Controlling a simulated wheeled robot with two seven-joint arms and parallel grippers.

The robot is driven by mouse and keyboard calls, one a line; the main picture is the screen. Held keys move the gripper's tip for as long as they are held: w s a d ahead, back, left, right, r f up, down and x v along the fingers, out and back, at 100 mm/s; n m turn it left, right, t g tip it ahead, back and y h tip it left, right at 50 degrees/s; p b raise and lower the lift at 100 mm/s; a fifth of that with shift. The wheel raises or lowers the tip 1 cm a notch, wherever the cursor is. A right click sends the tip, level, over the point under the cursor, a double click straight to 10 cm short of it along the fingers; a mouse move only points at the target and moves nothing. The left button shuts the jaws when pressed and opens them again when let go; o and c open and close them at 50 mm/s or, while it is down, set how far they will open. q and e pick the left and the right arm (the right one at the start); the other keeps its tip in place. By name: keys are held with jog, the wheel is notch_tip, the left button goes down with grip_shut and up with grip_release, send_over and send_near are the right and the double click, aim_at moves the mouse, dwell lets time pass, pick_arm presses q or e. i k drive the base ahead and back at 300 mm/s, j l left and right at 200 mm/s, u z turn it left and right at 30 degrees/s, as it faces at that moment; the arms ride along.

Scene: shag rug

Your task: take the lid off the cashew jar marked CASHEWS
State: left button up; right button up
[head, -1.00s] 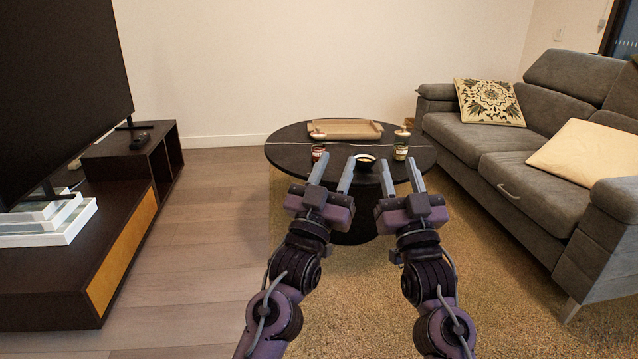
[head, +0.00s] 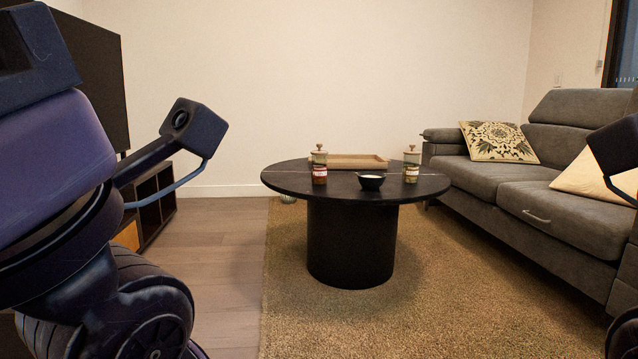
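Two small jars stand on the round black table (head: 290,183). The left jar (head: 319,175) is brownish with a red and white label. The right jar (head: 411,174) is amber with a pale label. The lettering is too small to read, so I cannot tell which is marked CASHEWS. Behind them stand two pale canisters with knobbed lids, a left one (head: 319,154) and a right one (head: 412,155), each partly hidden by the jar in front. My arms show large at the left and right edges, but neither gripper's fingers are in view.
A dark bowl with pale contents (head: 370,182) stands between the jars, with a wooden tray (head: 357,162) behind. A grey sofa (head: 560,208) is on the right and a TV cabinet (head: 157,203) on the left. The rug (head: 440,290) before the table is clear.

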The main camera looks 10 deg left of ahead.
aim_at(411, 153)
jog(key=i, duration=1)
jog(key=l+u, duration=0.25)
jog(key=l, duration=0.85)
jog(key=l+u, duration=0.25)
jog(key=l, duration=0.8)
